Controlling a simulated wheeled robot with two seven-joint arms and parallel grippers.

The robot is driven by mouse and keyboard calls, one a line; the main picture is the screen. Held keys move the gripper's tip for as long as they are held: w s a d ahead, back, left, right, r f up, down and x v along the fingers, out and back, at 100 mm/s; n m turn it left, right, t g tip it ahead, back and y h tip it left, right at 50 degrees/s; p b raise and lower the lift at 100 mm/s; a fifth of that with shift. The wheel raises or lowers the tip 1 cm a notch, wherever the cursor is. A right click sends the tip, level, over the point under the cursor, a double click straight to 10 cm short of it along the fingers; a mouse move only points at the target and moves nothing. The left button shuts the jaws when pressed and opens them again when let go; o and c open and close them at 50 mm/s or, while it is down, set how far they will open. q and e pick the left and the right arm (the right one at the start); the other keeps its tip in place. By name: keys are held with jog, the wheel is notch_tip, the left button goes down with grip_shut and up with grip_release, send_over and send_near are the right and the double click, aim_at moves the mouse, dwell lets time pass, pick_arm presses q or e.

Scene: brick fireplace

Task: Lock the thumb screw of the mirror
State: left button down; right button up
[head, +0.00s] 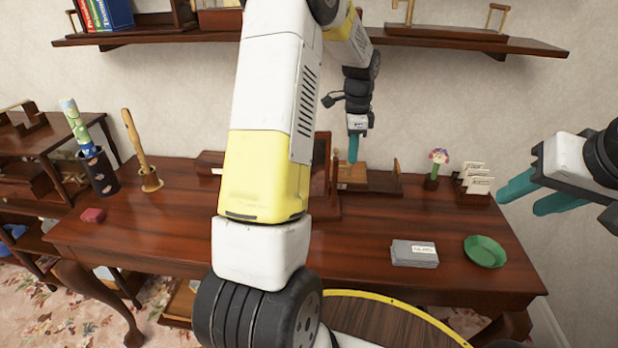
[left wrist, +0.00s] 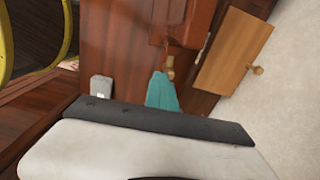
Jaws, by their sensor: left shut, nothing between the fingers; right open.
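The mirror (head: 322,172), in a reddish-brown wooden frame, stands at the back of the desk. My left arm hides much of it in the head view. My left gripper (head: 353,149) is shut and empty, its teal fingers pointing down just right of the mirror. In the left wrist view, the left fingertips (left wrist: 160,88) are close to a small brass piece, apparently the thumb screw (left wrist: 169,69), below a reddish-brown wooden part. I cannot tell whether they touch. My right gripper (head: 533,193) is open and empty, above the desk's right side.
A grey box (head: 414,254) and green bowl (head: 485,251) lie on the desk at front right. A flower figure (head: 438,168) and card holder (head: 475,180) stand at back right.

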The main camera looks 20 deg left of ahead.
pick_arm(q)
notch_tip(320, 180, up, 7)
dwell(0.9)
notch_tip(320, 180, up, 7)
jog(key=s+d+r+n+t, duration=0.1)
jog(key=s+r+n+t, duration=0.15)
jog(key=s+r, duration=0.4)
jog(key=s+d+f+n+t+h, duration=0.1)
jog(key=s+n, duration=0.4)
jog(key=s, duration=0.6)
jog(key=s+d+f+n+t+h, duration=0.1)
jog(key=s+d+f+n+t, duration=0.1)
jog(key=s+n, duration=0.4)
jog(key=s+f, duration=0.1)
jog(key=s, duration=0.4)
jog(key=shift+d+f+t, duration=0.15)
jog(key=shift+d+t, duration=0.15)
jog(key=shift+t, duration=0.05)
